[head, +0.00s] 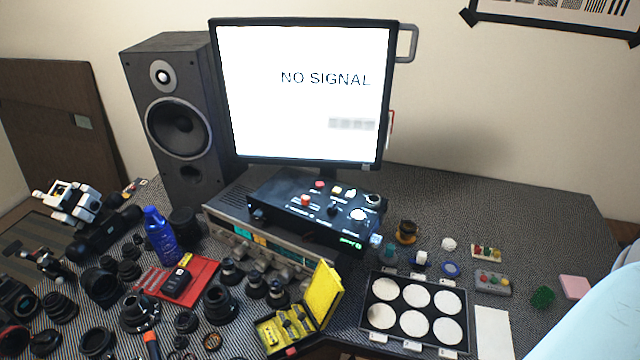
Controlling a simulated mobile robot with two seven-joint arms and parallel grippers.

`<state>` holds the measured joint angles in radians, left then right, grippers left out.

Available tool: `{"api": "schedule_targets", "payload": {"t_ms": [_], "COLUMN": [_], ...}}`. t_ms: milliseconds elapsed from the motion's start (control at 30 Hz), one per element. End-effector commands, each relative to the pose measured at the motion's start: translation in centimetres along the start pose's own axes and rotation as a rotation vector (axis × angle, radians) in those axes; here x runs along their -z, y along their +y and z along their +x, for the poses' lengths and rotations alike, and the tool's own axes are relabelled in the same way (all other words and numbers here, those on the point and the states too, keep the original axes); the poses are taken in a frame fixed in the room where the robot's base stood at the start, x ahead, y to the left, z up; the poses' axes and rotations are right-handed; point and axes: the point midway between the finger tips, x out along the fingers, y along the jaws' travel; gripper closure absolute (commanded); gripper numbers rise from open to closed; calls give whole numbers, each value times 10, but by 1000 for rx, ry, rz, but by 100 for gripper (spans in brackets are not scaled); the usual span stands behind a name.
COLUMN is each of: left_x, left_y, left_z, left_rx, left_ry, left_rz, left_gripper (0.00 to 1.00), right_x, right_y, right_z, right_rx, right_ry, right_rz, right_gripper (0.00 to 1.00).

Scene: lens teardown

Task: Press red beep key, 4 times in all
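A black control box (290,208) stands on a grey instrument below the monitor. On its top are a raised red key (306,200), a second red key (320,185) further back, pale keys and round knobs. Two small button pads lie to the right: a pale one (487,252) and a grey one (492,283), each with red among its coloured buttons. Labels are too small to read, so I cannot tell which red key is the beep key. Neither of my grippers can be made out, and nothing touches the control box.
The monitor (300,95) reads NO SIGNAL, with a speaker (178,115) to its left. Lenses, a blue bottle (160,238) and an open yellow case (325,290) crowd the front left. A tray of white discs (391,322) lies at front right. A pale blue shape fills the lower right corner.

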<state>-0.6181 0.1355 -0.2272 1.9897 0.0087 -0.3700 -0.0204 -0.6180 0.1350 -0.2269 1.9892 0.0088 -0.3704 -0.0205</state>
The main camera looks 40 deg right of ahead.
Motion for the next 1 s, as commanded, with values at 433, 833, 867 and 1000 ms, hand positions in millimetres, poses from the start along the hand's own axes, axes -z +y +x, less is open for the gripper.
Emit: {"api": "schedule_targets", "payload": {"t_ms": [433,833,867,1000], "left_x": [0,0,0,0], "left_y": [0,0,0,0], "left_z": [0,0,0,0], "left_rx": [0,1,1,1], "left_ry": [0,0,0,0], "left_rz": [0,0,0,0], "left_gripper": [57,57,57,57], "right_x": [0,0,0,0], "right_y": [0,0,0,0], "right_z": [0,0,0,0], "right_rx": [0,0,0,0], "right_ry": [1,1,1,1], "right_rz": [0,0,0,0], "right_gripper": [100,100,100,100]}}
